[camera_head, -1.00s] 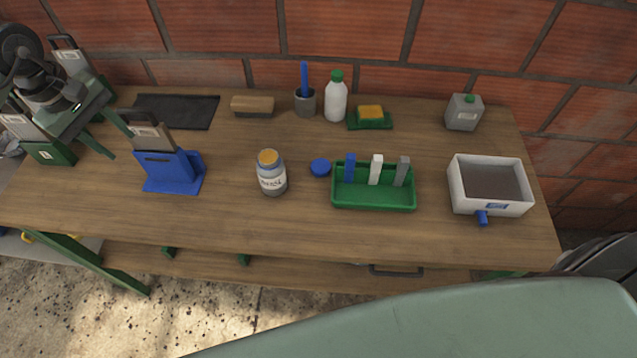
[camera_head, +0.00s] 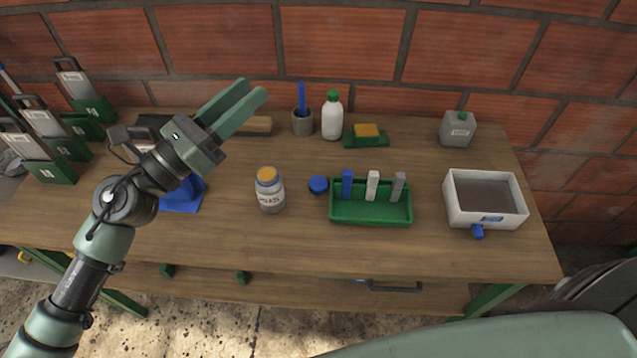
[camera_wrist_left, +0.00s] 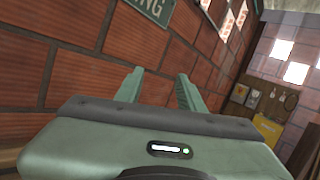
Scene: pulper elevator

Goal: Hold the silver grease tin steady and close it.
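The silver grease tin (camera_head: 270,191) stands upright on the bench, with a pale label and yellow-orange grease showing at its uncovered top. A round blue lid (camera_head: 318,185) lies on the bench just right of the tin. My left gripper (camera_head: 247,95) is open and empty, raised above the back left of the bench, up and left of the tin. My right gripper is not in view; a pale green part of my own body fills the lower right.
A green tray (camera_head: 372,213) with three upright blocks sits right of the lid. A white box (camera_head: 454,207) is further right. A bottle (camera_head: 332,116), a cup (camera_head: 302,122), a sponge (camera_head: 367,131) and a grey canister (camera_head: 457,129) stand along the back. The front of the bench is clear.

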